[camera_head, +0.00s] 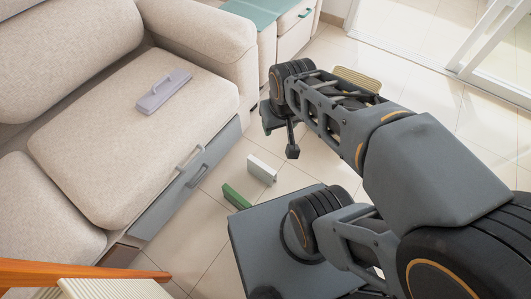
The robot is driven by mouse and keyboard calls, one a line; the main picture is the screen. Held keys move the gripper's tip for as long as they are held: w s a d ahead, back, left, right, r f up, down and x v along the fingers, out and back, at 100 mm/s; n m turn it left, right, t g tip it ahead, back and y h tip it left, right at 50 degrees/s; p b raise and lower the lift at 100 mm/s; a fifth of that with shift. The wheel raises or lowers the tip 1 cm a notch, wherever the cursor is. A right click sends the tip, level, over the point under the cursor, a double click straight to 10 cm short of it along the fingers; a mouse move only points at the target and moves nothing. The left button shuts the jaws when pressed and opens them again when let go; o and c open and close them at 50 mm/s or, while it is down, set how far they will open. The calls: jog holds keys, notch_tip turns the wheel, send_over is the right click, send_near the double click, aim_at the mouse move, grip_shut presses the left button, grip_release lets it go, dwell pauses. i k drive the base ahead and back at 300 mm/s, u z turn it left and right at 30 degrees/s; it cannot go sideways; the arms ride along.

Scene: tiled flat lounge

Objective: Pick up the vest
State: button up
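I cannot clearly make out a vest in this view. A lavender flat block with a raised handle-like part (163,92) lies on the beige sofa seat. My gripper (291,140) hangs over the tiled floor to the right of the sofa, apart from the lavender thing. One dark finger shows pointing down; the rest of the gripper is hidden by my arm, so its opening does not show.
The beige sofa (120,155) has a grey drawer front with a handle. A white block (262,168) and a green block (237,196) stand on the floor. A striped yellowish thing (357,79) is partly behind my arm. Orange furniture (70,272) and a cream ribbed thing (115,290) are bottom left.

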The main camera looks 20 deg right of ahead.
aim_at(260, 169)
jog(key=u, duration=1.45)
jog(key=k, duration=1.25)
jog(key=z, duration=0.9)
jog(key=i, duration=0.4)
jog(key=z, duration=0.05)
